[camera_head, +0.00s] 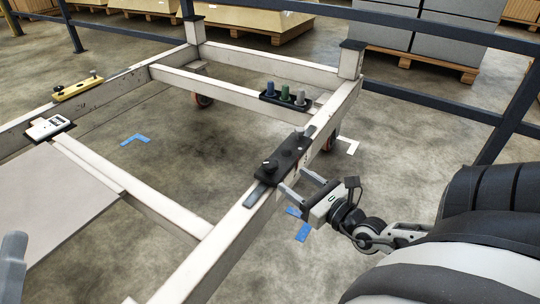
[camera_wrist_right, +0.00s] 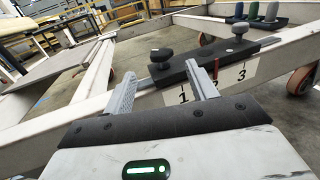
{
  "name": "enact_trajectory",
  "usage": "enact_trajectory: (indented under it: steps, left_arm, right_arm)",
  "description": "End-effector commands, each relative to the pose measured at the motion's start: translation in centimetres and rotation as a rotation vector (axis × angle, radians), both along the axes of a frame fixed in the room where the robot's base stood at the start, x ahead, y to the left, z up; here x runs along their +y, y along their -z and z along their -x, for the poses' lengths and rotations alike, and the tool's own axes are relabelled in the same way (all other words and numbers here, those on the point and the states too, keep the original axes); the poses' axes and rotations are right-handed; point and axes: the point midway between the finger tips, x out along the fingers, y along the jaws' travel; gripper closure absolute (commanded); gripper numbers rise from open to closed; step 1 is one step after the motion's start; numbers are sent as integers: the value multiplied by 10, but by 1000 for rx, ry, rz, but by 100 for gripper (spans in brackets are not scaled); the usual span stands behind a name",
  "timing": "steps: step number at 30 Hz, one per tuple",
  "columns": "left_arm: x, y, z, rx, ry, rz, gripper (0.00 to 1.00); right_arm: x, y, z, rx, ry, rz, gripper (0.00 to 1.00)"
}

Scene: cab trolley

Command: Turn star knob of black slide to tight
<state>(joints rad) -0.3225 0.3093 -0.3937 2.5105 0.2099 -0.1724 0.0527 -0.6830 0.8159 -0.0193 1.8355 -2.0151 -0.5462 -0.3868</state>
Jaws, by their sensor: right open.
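The black slide (camera_head: 287,158) lies on the near right rail of the pale trolley frame, on a grey strip. In the right wrist view, the near knob (camera_wrist_right: 162,56) and the greyer far knob (camera_wrist_right: 239,29) stand on the slide (camera_wrist_right: 215,58). A plate below shows 1 and 3, with a red mark between. My right gripper (camera_head: 295,180) is open and empty beside the slide. Its fingers (camera_wrist_right: 162,78) point at the rail, apart from both knobs.
A yellow bar (camera_head: 78,91) with knobs and a white device (camera_head: 50,127) sit on the left rail. A black holder with blue, green and grey pegs (camera_head: 286,97) is on the far crossbar. Dark blue railing (camera_head: 430,29) stands behind. The floor inside the frame is clear.

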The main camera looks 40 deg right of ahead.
Motion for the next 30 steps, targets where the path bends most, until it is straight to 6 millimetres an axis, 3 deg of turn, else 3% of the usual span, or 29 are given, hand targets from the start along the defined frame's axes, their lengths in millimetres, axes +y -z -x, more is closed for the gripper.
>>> enact_trajectory:
  steps: [6,12,18,27,30]
  left_arm:
    - [0,-17,3,-183,-15,-42,64]
    - [-1,-30,8,-299,-24,-68,64]
    - [-2,-36,12,-354,-26,-79,64]
    - [-2,-37,12,-365,-27,-80,64]
    - [-2,-37,12,-365,-26,-80,64]
  right_arm:
    - [0,1,-50,-6,3,-3,43]
    - [0,1,-83,-3,2,-1,43]
    - [1,1,-98,0,1,0,43]
    - [1,1,-100,2,0,0,43]
    - [1,0,-99,2,0,0,68]
